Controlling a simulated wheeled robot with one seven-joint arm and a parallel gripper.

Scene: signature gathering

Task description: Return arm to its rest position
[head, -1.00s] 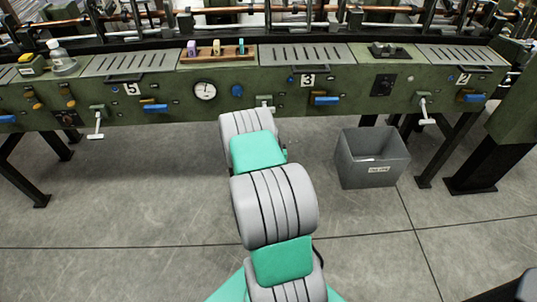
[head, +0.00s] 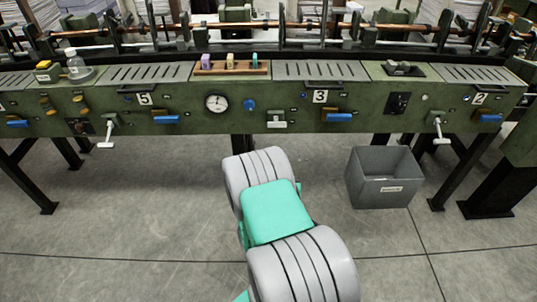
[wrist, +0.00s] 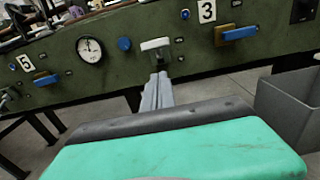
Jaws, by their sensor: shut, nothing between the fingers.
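My arm (head: 277,212), grey with green covers, rises from the bottom of the head view in front of the green machine (head: 190,115). My gripper does not show in the head view. In the wrist view, my gripper's grey fingers (wrist: 157,92) are together, with nothing seen between them. They point toward the machine front, and in the picture their tips lie just below a white-handled lever (wrist: 155,44). I cannot tell how large the gap between tips and machine is.
The machine front carries several levers, blue handles, a round gauge (head: 217,102) and number plates. A wooden rack (head: 232,67) with small blocks and a bottle (head: 77,65) stand on top. A grey bin (head: 383,177) is on the floor at right. Open floor lies at left.

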